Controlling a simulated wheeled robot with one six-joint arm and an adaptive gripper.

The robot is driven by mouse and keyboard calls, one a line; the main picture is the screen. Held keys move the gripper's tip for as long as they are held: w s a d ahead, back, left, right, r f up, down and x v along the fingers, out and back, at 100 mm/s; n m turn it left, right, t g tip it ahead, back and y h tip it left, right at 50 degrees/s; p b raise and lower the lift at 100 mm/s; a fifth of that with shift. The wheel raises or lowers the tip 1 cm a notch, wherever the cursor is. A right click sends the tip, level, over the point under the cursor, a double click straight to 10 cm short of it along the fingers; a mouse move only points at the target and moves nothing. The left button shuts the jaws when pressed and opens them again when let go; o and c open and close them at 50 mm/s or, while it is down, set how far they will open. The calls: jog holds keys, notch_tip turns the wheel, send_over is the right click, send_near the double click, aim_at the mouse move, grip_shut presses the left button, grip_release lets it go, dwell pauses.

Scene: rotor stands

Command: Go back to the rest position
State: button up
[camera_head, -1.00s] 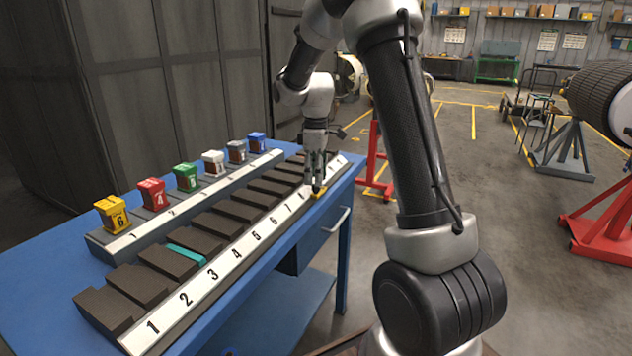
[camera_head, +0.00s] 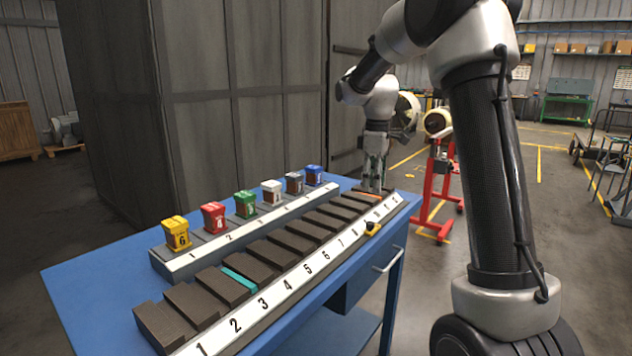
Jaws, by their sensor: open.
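My gripper (camera_head: 374,186) points down over the far end of the long numbered rack (camera_head: 298,287), near its highest-numbered slots. It looks empty, with its fingers small in the picture; whether they touch the rack I cannot tell. My arm reaches over from the right side of the view. The rack holds dark foam blocks, with a teal strip (camera_head: 240,279) near number 3 and an orange strip (camera_head: 359,205) near the far end.
A blue table (camera_head: 85,283) carries the racks. A shorter rack behind holds a row of blocks: yellow (camera_head: 176,233), red (camera_head: 214,217), green (camera_head: 245,203), white (camera_head: 272,192), grey (camera_head: 294,183) and blue (camera_head: 314,175). A red stand (camera_head: 436,190) is beyond; dark cabinets rise behind.

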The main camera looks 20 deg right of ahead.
jog(key=s+a+r+m+t, duration=0.1)
jog(key=s+m, duration=0.4)
jog(key=s, duration=1.1)
jog(key=s+a+r+m+t, duration=0.1)
jog(key=s+r+m+t, duration=0.2)
jog(key=s, duration=1.3)
jog(key=shift+s+a+m, duration=0.2)
jog(key=shift+a+m, duration=0.1)
jog(key=shift+m, duration=0.8)
